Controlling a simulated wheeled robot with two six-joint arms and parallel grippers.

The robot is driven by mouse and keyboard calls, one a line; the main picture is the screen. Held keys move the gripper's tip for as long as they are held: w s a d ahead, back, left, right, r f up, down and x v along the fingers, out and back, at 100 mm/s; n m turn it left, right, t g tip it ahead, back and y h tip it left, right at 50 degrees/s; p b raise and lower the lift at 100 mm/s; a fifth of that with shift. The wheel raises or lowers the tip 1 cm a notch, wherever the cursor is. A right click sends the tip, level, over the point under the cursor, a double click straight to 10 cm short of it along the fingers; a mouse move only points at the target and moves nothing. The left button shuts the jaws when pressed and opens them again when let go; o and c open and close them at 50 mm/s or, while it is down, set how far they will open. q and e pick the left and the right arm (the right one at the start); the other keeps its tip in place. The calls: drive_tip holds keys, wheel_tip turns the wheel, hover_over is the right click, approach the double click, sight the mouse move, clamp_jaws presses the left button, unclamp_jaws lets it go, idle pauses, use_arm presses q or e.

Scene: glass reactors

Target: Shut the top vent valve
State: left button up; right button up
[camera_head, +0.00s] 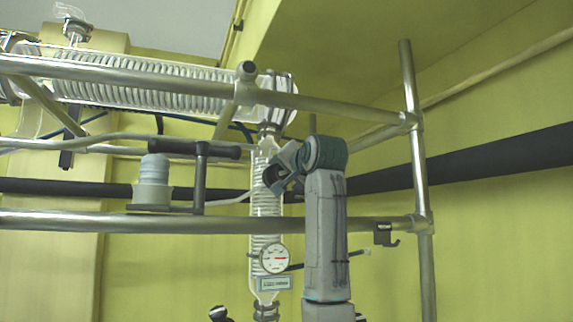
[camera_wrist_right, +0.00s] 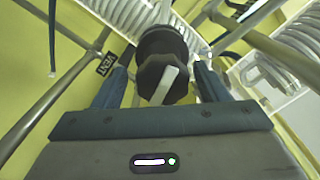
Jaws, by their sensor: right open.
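The vent valve shows in the right wrist view as a black lobed knob (camera_wrist_right: 150,80) with a pale pointer bar slanting up to the right. A black tag reading VENT (camera_wrist_right: 106,63) is to its left. My right gripper (camera_wrist_right: 162,82) is open, with one finger on each side of the knob; I cannot tell if they touch it. In the head view my right gripper (camera_head: 281,170) is raised in front of the vertical glass column, and I cannot make out the knob there. My left gripper is not in view.
A horizontal glass coil condenser (camera_head: 160,95) runs along the top left. Metal frame rails (camera_head: 150,222) and an upright post (camera_head: 418,160) surround the arm. A round gauge (camera_head: 274,259) hangs on the glass column (camera_head: 266,215). A black lever handle (camera_head: 199,175) is at left.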

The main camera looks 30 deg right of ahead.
drive_tip(key=shift+w+r, duration=0.1)
drive_tip(key=shift+s+a+r, duration=0.1)
drive_tip(key=shift+s, duration=0.15)
drive_tip(key=shift+c, duration=1.1)
drive_tip(key=shift+w, duration=0.1)
drive_tip(key=c, duration=0.8)
drive_tip(key=shift+f+m+b, duration=0.25)
drive_tip(key=shift+m+b, duration=0.65)
drive_tip(key=shift+b, duration=0.1)
drive_tip(key=shift+r+m+b, duration=0.15)
drive_tip(key=shift+m+b, duration=0.15)
drive_tip(key=shift+m, duration=0.4)
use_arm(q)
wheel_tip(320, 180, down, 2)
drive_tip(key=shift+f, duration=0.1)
